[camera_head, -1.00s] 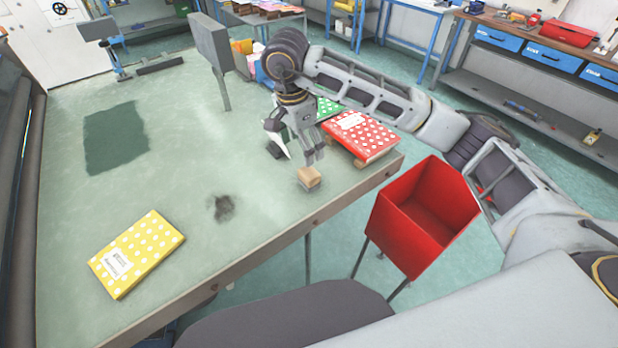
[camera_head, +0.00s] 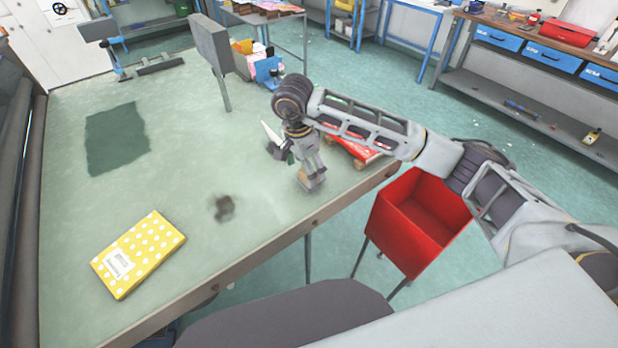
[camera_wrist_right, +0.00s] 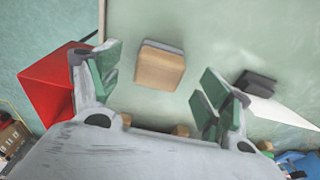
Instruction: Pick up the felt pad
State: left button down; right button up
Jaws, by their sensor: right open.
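The felt pad appears to be the small tan block with a grey layer (camera_wrist_right: 160,68), lying on the table between and just beyond my right gripper's fingertips in the right wrist view. My right gripper (camera_wrist_right: 158,88) is open, with green-padded fingers spread either side of the block and not touching it. In the head view my right gripper (camera_head: 310,180) points down near the table's front edge and mostly hides the block. My left gripper is not in view.
A white pointed piece with a dark block (camera_wrist_right: 258,82) lies right of the gripper. A red bin (camera_head: 420,215) stands off the table's edge. A yellow dotted book (camera_head: 138,253) lies front left; the table's middle is clear.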

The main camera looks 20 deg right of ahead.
jog(key=shift+f, duration=0.3)
jog(key=shift+w+d+f+p, duration=0.15)
jog(key=shift+d+f+p, duration=0.2)
jog(key=shift+f, duration=0.35)
jog(key=shift+w+d+f+p, duration=0.1)
jog(key=shift+d+f+p, duration=0.15)
jog(key=shift+f, duration=1.5)
jog(key=c, duration=1.2)
